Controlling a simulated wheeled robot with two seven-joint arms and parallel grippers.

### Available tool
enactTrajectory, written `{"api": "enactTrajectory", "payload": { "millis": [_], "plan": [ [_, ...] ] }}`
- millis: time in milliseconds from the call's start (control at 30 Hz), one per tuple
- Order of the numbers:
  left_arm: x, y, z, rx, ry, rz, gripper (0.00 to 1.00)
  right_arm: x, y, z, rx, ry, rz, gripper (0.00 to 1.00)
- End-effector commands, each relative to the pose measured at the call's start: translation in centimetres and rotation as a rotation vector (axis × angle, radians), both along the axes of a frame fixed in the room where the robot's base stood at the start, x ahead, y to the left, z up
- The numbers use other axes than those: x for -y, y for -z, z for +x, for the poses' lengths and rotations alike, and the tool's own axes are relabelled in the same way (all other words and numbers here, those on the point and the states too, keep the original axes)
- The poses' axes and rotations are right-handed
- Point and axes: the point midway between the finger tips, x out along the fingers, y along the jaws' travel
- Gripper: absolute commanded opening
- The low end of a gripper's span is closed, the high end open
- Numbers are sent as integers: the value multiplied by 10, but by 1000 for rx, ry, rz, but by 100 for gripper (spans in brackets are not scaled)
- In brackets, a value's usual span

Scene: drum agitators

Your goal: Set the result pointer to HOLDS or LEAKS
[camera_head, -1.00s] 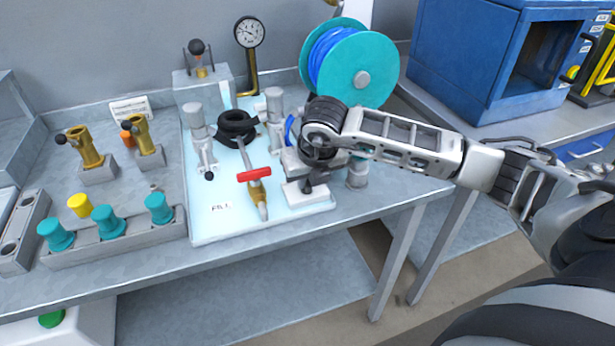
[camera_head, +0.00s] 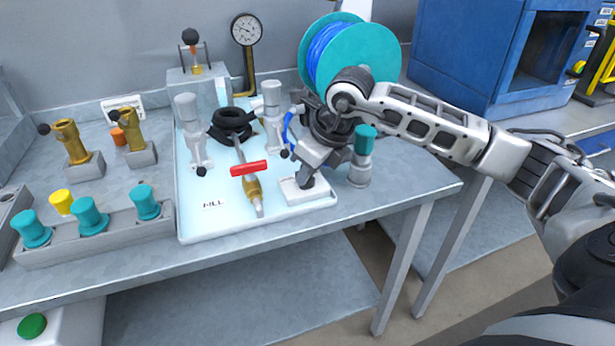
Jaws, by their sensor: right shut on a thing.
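My right gripper (camera_head: 309,170) comes in from the right. Its pale fingers point down and to the left and are shut on a dark grey knob (camera_head: 306,181) above a small white block (camera_head: 306,194) at the right front of the white tray (camera_head: 212,229). The fingers and wrist hide much of the knob, so I cannot tell which way it points. I can read no HOLDS or LEAKS marking. The round dial gauge (camera_head: 246,30) stands behind the tray. My left gripper is not in view.
A red-handled valve (camera_head: 248,168) lies left of the knob, near a FILL label. A teal-topped grey cylinder (camera_head: 362,163) stands close right of the gripper. A blue hose reel (camera_head: 362,55) is behind. The table's front edge is near; its right front corner is clear.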

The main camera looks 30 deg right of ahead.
Motion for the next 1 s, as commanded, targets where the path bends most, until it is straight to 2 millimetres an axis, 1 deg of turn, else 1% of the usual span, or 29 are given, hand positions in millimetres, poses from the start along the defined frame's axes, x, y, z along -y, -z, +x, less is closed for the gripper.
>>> {"api": "enactTrajectory", "payload": {
  "millis": [300, 700, 733, 767, 800, 1000],
  "plan": [
    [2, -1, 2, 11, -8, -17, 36, 0, -1, 1, 2, -83, 0, 0],
    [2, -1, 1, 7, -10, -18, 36, 1, -1, 1, 3, -90, -1, 0],
    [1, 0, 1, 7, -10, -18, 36, 1, -1, 1, 3, -90, -1, 14],
    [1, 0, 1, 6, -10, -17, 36, 1, -1, 1, 3, -90, -1, 22],
    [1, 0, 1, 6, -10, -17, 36, 1, -1, 1, 2, -89, 0, 33],
    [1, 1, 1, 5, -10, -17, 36, 1, -1, 0, 1, -88, 0, 33]
  ]
}}
